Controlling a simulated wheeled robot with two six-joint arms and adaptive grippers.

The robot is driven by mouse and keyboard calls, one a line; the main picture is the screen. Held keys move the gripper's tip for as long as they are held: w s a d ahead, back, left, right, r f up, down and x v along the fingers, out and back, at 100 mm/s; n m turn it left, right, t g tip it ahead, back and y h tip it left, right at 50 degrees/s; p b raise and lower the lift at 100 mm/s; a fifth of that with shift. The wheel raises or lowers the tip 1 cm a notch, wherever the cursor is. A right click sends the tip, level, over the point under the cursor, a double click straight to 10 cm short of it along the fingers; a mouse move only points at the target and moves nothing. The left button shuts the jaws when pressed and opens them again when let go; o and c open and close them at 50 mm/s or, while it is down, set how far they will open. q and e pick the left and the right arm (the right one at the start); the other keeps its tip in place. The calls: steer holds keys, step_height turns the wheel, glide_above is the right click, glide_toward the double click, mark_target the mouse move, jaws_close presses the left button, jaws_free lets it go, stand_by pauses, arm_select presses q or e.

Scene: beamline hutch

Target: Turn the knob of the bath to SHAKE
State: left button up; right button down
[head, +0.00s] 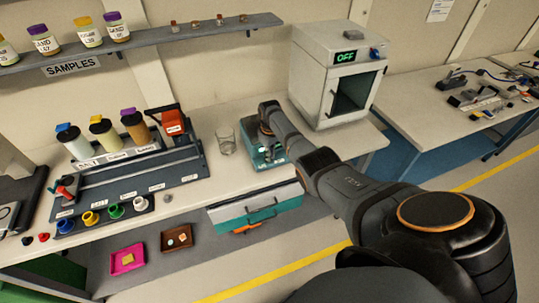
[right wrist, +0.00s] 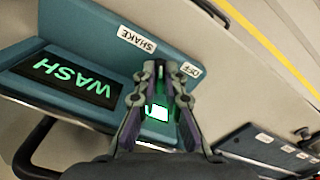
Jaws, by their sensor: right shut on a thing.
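The bath (head: 260,162) is a small teal unit on the bench in the head view, partly hidden by my right arm. Its teal panel (right wrist: 95,32) fills the upper left of the right wrist view. The display (right wrist: 72,80) reads WASH in green. A SHAKE label (right wrist: 137,39) and an OFF label (right wrist: 191,69) sit on the panel, on either side of the fingertips. My right gripper (right wrist: 160,85) is shut on the knob, which is mostly hidden between the fingers. A bright white patch edged in green shows between them. My left gripper is not in view.
A glass beaker (head: 225,138) stands close left of the bath. A white oven (head: 335,75) reading OFF stands to the right. A bottle rack (head: 130,180) is at left.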

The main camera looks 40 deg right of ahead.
steer(key=shift+w+r+n, duration=0.1)
steer(key=shift+w+n, duration=0.05)
steer(key=shift+n, duration=0.85)
steer(key=c, duration=1.4)
jaws_free()
steer(key=shift+c, duration=0.2)
step_height(320, 180, up, 12)
